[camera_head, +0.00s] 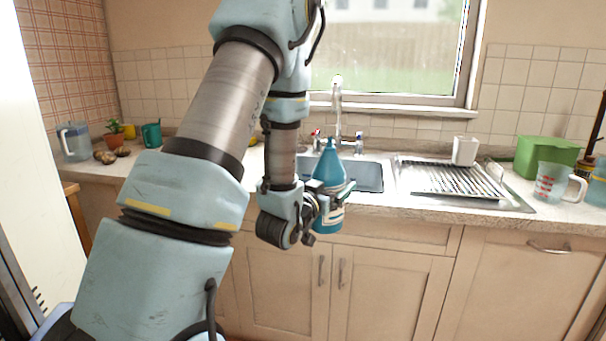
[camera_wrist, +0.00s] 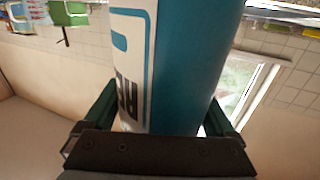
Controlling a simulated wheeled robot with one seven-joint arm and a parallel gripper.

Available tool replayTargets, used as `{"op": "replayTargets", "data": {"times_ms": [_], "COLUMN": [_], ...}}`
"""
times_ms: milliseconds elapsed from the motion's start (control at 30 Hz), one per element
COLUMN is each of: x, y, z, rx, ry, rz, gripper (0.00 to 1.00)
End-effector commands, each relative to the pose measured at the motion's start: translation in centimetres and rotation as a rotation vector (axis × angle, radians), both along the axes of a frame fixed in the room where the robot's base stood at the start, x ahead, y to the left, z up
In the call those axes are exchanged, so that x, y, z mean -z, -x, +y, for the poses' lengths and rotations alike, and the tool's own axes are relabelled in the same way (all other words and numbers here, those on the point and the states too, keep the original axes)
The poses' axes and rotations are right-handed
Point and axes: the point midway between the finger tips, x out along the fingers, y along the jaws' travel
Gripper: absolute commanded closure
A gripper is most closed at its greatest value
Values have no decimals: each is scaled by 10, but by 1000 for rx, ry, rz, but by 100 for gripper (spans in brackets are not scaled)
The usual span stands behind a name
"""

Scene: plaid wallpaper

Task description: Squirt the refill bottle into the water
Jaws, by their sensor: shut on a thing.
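The refill bottle (camera_head: 330,172) is blue with a tapered top and a pale label. My gripper (camera_head: 318,203) is shut around its body and holds it upright in front of the sink, near the counter's front edge. In the wrist view the bottle (camera_wrist: 180,60) fills the middle, with its white label on the left, between the two dark fingers of my gripper (camera_wrist: 155,120). The sink (camera_head: 367,176) lies behind the bottle, which hides part of it. Whether water stands in the sink cannot be seen. The bottle's tip appears free and uncovered.
A tap (camera_head: 338,110) rises behind the sink. Right of it are a drying rack (camera_head: 455,180), a white holder (camera_head: 465,151), a green box (camera_head: 545,156) and a measuring jug (camera_head: 553,182). A clear jug (camera_head: 75,141), plant pot (camera_head: 114,140) and green mug (camera_head: 151,135) stand at left.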

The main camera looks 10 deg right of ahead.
Motion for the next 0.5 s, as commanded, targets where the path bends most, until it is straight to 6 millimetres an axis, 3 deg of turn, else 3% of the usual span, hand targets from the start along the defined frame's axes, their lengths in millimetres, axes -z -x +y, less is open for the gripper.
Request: {"op": "replayTargets", "data": {"times_ms": [100,500], "x": [15,59], "y": [-16,-66], "z": [42,175], "rx": [-105,-446], "ry": [-2,-1], "rz": [2,0], "gripper": [92,92]}}
